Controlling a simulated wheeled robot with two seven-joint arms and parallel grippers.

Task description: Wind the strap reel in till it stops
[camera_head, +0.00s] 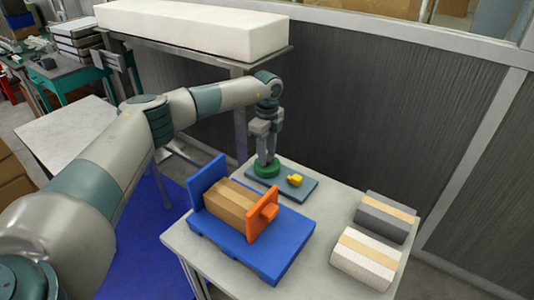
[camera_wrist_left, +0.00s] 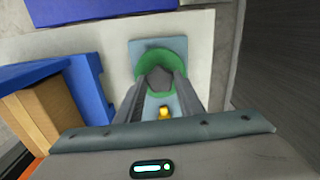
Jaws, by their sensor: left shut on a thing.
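A round green reel (camera_head: 264,171) sits on a flat blue-grey plate (camera_head: 303,195) at the back of the table. It also shows in the left wrist view as a green disc (camera_wrist_left: 165,52) with a dark grey middle (camera_wrist_left: 160,84). My left gripper (camera_head: 266,158) points straight down over it. Its fingers are shut on the reel's grey middle, and they hide part of it. A small yellow piece (camera_head: 295,180) stands on the same plate, beside the reel. My right gripper is in neither view.
A blue pallet-like base (camera_head: 225,232) with a blue upright, a brown box (camera_head: 230,205) and an orange end plate (camera_head: 262,217) stands near the front. Two strapped bundles, grey (camera_head: 382,222) and white (camera_head: 360,268), lie at the right. Table between is clear.

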